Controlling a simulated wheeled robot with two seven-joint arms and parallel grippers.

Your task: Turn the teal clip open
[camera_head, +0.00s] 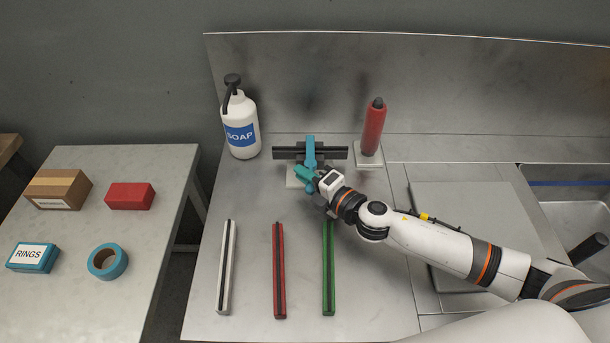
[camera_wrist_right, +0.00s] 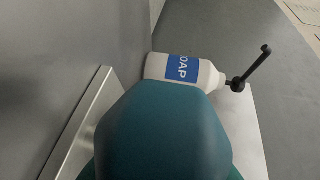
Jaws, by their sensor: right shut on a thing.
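The teal clip (camera_head: 310,150) stands on a pale base plate (camera_head: 292,183), in front of a dark horizontal bar (camera_head: 335,154) near the back of the metal counter. My right gripper (camera_head: 312,178) reaches in from the right and is shut on the clip's teal lower part. In the right wrist view a large teal shape (camera_wrist_right: 165,135), seen very close, fills the lower middle. The fingertips are hard to make out there. My left gripper is not in view.
A soap bottle (camera_head: 240,125) stands left of the clip and a red cylinder (camera_head: 373,128) on a pale base stands right. White (camera_head: 227,265), red (camera_head: 279,270) and green (camera_head: 329,275) bars lie in front. A side table (camera_head: 150,230) holds boxes and tape; a sink (camera_head: 575,210) is right.

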